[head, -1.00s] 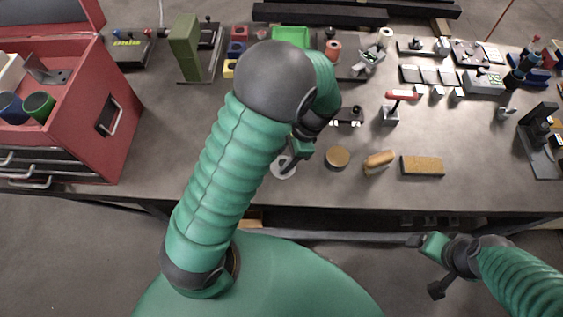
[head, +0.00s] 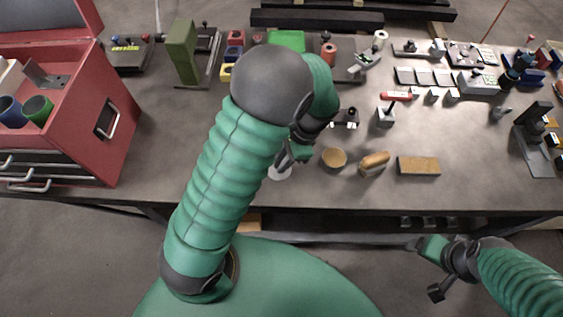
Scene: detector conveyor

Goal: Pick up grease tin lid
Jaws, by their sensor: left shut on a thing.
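The pale round grease tin lid (head: 280,173) lies near the table's front edge, or just above it; I cannot tell which. My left gripper (head: 286,161) reaches down over it and is shut on it. The fingers and the arm hide part of the lid. The round tin (head: 334,158), with a tan top, stands a little to the right of the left gripper, apart from it. My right gripper (head: 428,268) is open and empty, low in front of the table.
A wooden-handled brush (head: 374,163) and a tan block (head: 418,166) lie right of the tin on the grey table (head: 230,190). A red toolbox (head: 95,115) stands at the left. Small tools and parts fill the back. A black stand (head: 535,140) is at the right.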

